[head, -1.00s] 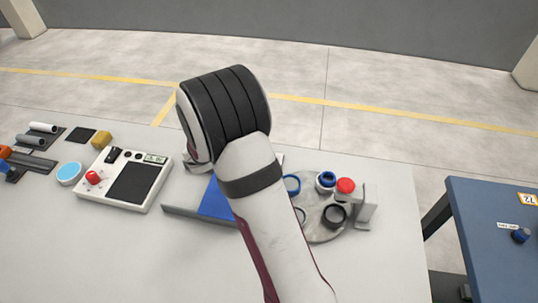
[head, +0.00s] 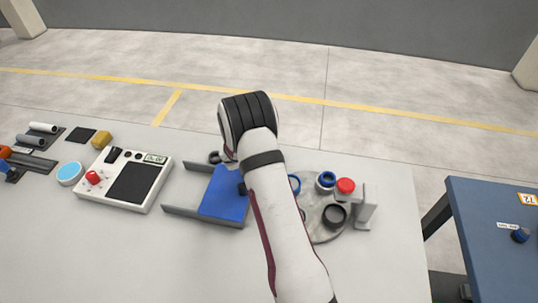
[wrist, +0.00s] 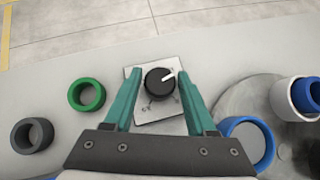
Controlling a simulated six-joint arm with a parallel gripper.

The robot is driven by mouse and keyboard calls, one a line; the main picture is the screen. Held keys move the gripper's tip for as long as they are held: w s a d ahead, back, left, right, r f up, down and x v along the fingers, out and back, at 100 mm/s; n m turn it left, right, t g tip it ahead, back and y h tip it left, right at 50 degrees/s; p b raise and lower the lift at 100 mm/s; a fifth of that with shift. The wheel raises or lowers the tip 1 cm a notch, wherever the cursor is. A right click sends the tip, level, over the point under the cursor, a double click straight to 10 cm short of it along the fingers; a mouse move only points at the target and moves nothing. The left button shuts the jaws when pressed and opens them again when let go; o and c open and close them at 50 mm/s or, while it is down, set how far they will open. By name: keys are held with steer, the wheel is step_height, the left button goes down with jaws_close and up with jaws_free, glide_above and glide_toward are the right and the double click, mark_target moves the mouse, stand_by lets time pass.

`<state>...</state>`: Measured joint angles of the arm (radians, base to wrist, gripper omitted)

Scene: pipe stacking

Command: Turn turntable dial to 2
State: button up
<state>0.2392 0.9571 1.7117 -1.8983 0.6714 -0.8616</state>
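The dial (wrist: 160,82) is a round black knob with a white pointer, on a light plate (wrist: 152,113) in the wrist view. Its pointer aims to the upper right. The plate's markings are too small to read. My gripper (wrist: 160,78) has two teal fingers, open, one to each side of the knob with gaps between; I cannot tell how high the tips are above the plate. The grey turntable (wrist: 232,103) is to the right of the dial and also shows in the head view (head: 322,233). My arm hides the dial and my fingers in the head view.
A green ring (wrist: 86,94) and a dark grey ring (wrist: 32,135) lie left of the dial. A blue ring (wrist: 265,146) and a white-and-blue pipe piece (wrist: 284,98) are on the right. A blue tray (head: 224,197) and a white control box (head: 160,193) are on the table.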

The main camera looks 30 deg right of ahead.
jaws_close()
steer(key=shift+m, duration=0.3)
steer(key=m+g+h, duration=0.1)
steer(key=m+g, duration=0.3)
steer(key=shift+w+m, duration=0.1)
steer(key=shift+m, duration=0.2)
steer(key=shift+m+g+y, duration=0.4)
steer(key=shift+m+g, duration=1.5)
steer(key=shift+m, duration=0.6)
